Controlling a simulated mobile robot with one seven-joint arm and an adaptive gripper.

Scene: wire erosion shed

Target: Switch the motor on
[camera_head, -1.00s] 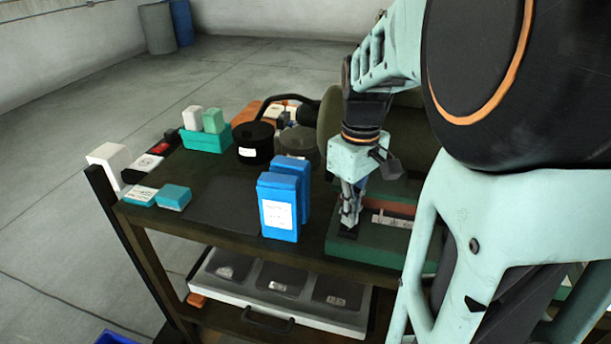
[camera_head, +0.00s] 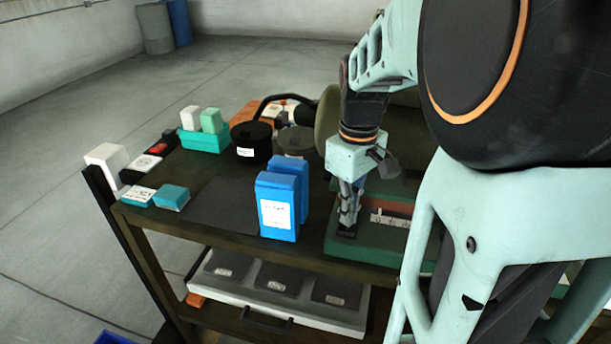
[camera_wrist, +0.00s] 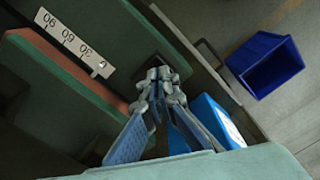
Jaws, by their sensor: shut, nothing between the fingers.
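My gripper (camera_head: 347,226) points down over the left end of a green machine base (camera_head: 385,252) on the bench. Its fingers are closed together with nothing between them. The fingertips are at a small black part (camera_head: 345,234) on the base; whether they touch it, and whether it is the motor switch, I cannot tell. In the wrist view the closed fingertips (camera_wrist: 163,76) hang over the green base (camera_wrist: 110,30), beside a white scale strip (camera_wrist: 75,42) marked 30, 60, 90. No plainly recognisable switch shows; the fingers hide what is under them.
Two blue boxes (camera_head: 278,206) stand upright just left of my gripper. Black round tins (camera_head: 251,141), a teal tray (camera_head: 204,140) and small boxes (camera_head: 172,197) lie farther left. A drawer (camera_head: 275,300) is below. A blue bin (camera_wrist: 265,65) stands on the floor.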

